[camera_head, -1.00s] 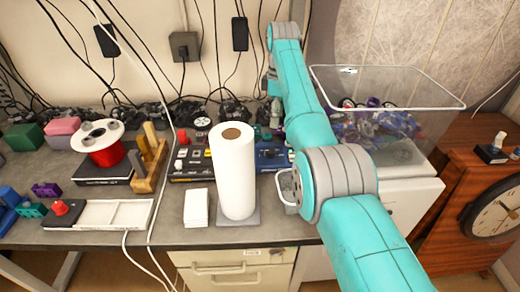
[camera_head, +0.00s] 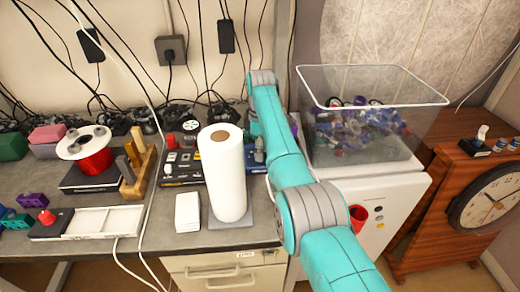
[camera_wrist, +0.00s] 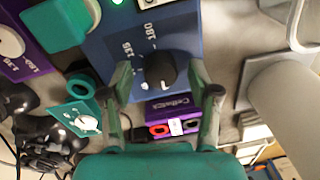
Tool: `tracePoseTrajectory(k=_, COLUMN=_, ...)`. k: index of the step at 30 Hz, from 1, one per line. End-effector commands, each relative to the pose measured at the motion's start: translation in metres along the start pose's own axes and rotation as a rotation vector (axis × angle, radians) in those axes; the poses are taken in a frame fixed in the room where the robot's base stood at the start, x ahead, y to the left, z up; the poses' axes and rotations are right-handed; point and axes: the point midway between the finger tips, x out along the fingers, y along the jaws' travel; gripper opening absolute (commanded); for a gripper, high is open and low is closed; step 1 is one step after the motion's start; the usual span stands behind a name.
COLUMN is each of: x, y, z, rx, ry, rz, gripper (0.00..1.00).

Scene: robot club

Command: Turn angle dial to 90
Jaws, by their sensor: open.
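The angle dial (camera_wrist: 161,70) is a round black knob on a blue panel (camera_wrist: 205,20) in the wrist view. The printed numbers 135 and 180 show above it; other marks are hidden or too small to read, and I cannot tell its exact setting. My gripper (camera_wrist: 160,76) is open, with one finger on each side of the knob; I cannot tell whether either finger touches it. In the head view a bit of blue device (camera_head: 254,158) shows beside my arm, which hides the rest and my fingertips.
A white paper roll (camera_head: 228,175) stands close to the left of my arm. A purple box (camera_wrist: 172,109) and a teal dial device (camera_wrist: 80,118) lie near the fingers.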

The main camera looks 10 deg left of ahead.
Motion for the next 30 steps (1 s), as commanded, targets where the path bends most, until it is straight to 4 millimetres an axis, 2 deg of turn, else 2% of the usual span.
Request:
tracePoseTrajectory(k=8, x=0.0009, y=0.0001, z=0.0, rx=0.0, ry=0.0, rz=0.001, gripper=0.61)
tracePoseTrajectory(k=15, x=0.0007, y=0.0002, z=0.0, rx=0.0, ry=0.0, rz=0.001, gripper=0.01)
tracePoseTrajectory(k=23, x=0.0008, y=0.0002, z=0.0001, rx=0.015, ry=0.001, rz=0.001, gripper=0.01)
tracePoseTrajectory(k=30, x=0.0008, y=0.0003, z=0.0005, rx=0.112, ry=0.007, rz=0.001, gripper=0.01)
